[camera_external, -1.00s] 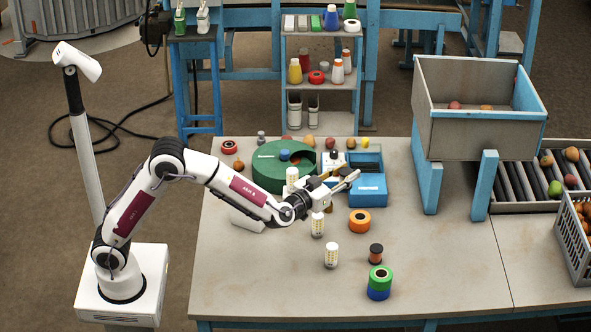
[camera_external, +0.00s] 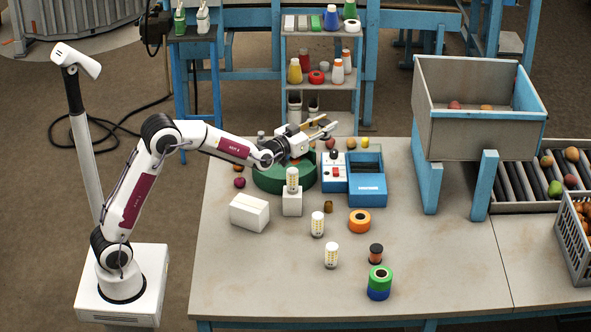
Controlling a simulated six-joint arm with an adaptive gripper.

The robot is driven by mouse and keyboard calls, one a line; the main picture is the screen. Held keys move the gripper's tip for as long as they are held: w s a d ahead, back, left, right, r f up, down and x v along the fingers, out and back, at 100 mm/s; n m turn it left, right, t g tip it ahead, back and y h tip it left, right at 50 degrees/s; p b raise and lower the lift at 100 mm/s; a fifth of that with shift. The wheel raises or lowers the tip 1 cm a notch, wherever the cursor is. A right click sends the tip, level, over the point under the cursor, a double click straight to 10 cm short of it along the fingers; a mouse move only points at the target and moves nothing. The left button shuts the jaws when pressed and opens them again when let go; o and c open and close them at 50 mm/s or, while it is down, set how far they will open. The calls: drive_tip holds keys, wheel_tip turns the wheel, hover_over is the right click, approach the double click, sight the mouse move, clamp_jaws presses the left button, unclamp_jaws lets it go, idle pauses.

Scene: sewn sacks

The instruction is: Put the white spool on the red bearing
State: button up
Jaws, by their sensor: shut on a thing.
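My gripper (camera_external: 327,126) is raised above the back of the table, beyond the green round tray (camera_external: 270,181). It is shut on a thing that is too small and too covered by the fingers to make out. I cannot pick out the white spool with certainty. White cylinders with yellow marks stand upright at the middle (camera_external: 317,225) and front (camera_external: 331,257), and another white cylinder (camera_external: 292,180) stands on a white block (camera_external: 292,203). The red bearing is not visible; my forearm covers the back left of the table.
An orange ring (camera_external: 360,221), a dark spool (camera_external: 376,254) and a green ring (camera_external: 380,273) on a blue one stand nearer. A white box (camera_external: 249,212) lies left. The right front is clear.

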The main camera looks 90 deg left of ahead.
drive_tip(key=s+a+f, duration=0.3)
drive_tip(key=s+a, duration=1.3)
drive_tip(key=a, duration=0.3)
drive_tip(key=s+a+f+y, duration=0.1)
drive_tip(key=s+a+f, duration=0.1)
drive_tip(key=s+a, duration=0.5)
drive_tip(key=s+a+f, duration=0.2)
drive_tip(key=s+f, duration=0.1)
drive_tip(key=s, duration=0.8)
drive_tip(key=shift+n+g, duration=0.4)
wheel_tip(320, 180, down, 5)
drive_tip(key=shift+r, duration=0.1)
drive_tip(key=shift+f, duration=3.1)
drive_tip(key=shift+f, duration=1.9)
